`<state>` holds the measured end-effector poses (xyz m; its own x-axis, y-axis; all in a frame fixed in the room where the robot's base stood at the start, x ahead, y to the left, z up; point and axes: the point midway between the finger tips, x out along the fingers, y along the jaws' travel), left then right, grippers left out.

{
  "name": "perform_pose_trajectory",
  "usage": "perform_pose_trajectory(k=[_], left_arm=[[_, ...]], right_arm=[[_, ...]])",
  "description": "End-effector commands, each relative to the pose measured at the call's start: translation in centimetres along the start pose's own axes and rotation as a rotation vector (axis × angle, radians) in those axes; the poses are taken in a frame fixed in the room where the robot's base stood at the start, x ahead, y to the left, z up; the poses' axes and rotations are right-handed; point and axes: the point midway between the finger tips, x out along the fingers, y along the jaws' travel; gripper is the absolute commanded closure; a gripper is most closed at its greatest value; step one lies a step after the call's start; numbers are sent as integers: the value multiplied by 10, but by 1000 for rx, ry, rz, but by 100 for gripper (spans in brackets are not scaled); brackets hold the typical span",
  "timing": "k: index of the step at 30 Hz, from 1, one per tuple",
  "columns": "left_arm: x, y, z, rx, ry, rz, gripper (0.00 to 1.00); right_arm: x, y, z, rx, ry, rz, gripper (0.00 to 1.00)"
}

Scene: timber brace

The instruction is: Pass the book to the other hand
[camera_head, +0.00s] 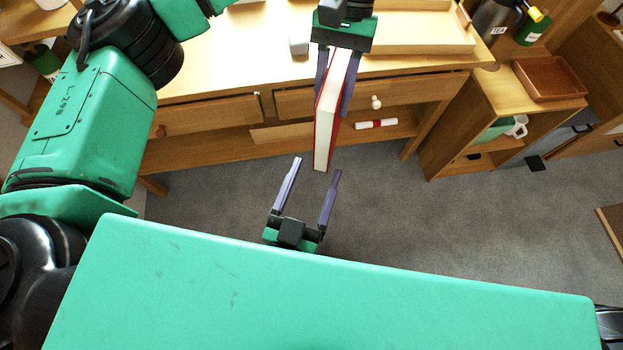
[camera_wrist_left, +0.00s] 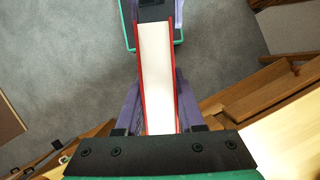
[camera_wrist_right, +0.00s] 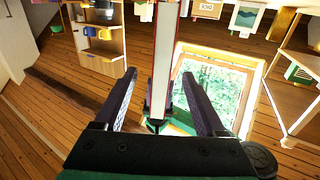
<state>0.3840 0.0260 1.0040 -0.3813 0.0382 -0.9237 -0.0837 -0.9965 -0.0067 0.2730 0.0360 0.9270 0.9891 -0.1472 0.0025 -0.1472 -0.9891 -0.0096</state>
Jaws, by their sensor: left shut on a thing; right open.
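The book (camera_head: 325,122) has red covers and pale page edges. My left gripper (camera_head: 333,100) is shut on its far part, and the book hangs in the air, its free end towards me. In the left wrist view the book (camera_wrist_left: 157,70) runs away between the left fingers (camera_wrist_left: 157,108). My right gripper (camera_head: 317,167) is open, its fingertips on either side of the book's free end. In the right wrist view the book (camera_wrist_right: 163,70) shows between the spread fingers (camera_wrist_right: 165,78), with gaps on both sides. Contact there does not show.
A wooden desk (camera_head: 220,75) with drawers stands behind the book, carrying a shallow wooden tray (camera_head: 420,45). A low cabinet (camera_head: 490,90) with a brown tray (camera_head: 548,78) stands at the right. Grey floor (camera_head: 400,220) lies open below the grippers.

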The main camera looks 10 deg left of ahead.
Motion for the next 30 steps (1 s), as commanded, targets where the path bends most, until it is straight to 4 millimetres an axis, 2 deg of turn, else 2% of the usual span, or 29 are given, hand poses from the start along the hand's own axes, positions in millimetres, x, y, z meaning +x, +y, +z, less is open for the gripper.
perform_pose_trajectory(k=[12, 17, 24, 26, 30], left_arm=[[-1, 0, 0, 0, 0, 1, 100], [-1, 0, 0, 0, 0, 1, 100], [-1, 0, 0, 1, 0, 1, 100], [-1, 0, 0, 0, 0, 1, 100], [-1, 0, 0, -2, 1, -1, 100]], right_arm=[[93, 0, 0, -3, 0, 1, 28], [109, 0, 1, -5, -3, 0, 28], [111, 0, 2, -6, -3, 0, 28], [110, 0, 2, -6, -3, 0, 47], [110, 0, 2, -6, -3, 1, 100]])
